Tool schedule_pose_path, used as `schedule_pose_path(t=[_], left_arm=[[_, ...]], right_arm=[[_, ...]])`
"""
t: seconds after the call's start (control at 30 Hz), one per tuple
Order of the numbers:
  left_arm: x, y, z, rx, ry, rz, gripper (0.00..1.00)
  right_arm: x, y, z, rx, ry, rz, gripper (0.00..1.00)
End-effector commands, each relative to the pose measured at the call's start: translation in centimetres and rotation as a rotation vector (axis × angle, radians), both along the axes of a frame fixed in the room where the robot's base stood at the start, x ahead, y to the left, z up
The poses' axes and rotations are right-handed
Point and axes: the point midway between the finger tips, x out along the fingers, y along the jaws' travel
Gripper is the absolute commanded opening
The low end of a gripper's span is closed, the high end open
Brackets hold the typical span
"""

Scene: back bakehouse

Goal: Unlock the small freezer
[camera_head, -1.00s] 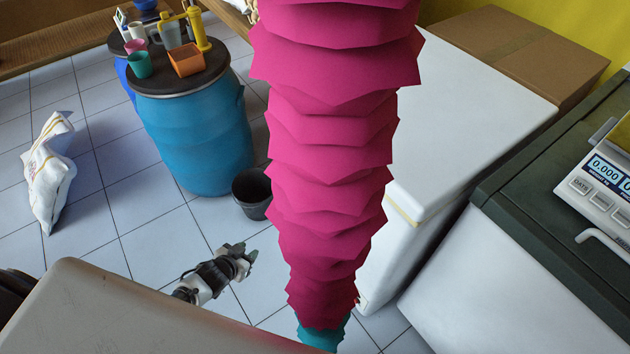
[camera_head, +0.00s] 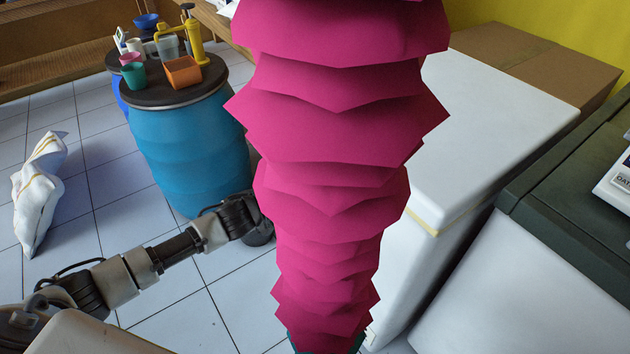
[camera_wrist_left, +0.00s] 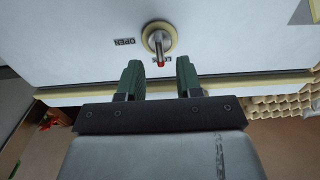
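The small freezer is a white chest with a pale yellow seal under its lid (camera_head: 500,110), partly hidden by a pink column. In the left wrist view, its white face (camera_wrist_left: 70,40) has a lock with a round cream collar (camera_wrist_left: 171,30) and a metal lever (camera_wrist_left: 158,45) with a red tip. A label "OPEN" (camera_wrist_left: 125,42) is beside the lock; another label by the red tip is partly covered. My left gripper (camera_wrist_left: 160,77) is open and empty, its green fingers either side of the red tip, apparently not touching it. My right gripper is not in view.
A tall pink wavy column (camera_head: 330,150) blocks the middle of the head view. A blue barrel (camera_head: 190,145) with cups stands left, a white sack (camera_head: 38,190) farther left. A cardboard box (camera_head: 535,60) and a dark green-topped unit (camera_head: 580,180) are right. Tiled floor is open at left.

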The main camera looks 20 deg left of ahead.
Motion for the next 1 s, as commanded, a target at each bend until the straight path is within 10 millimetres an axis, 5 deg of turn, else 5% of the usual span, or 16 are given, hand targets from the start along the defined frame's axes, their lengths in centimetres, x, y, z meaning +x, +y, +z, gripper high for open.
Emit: schedule_pose_path(t=[0.23,0.6,0.83,1.0], left_arm=[[2.7,-2.0,0.0,0.001,-0.001,0.001,0.35],[3.1,-2.4,0.0,0.001,0.000,0.001,0.35],[3.1,-2.4,0.0,0.001,0.000,0.001,0.01],[3.1,-2.4,0.0,0.002,0.001,0.001,0.00]], right_arm=[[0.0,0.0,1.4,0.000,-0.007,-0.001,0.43],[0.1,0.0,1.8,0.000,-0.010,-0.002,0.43],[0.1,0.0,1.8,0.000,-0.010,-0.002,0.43],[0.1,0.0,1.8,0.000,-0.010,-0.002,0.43]])
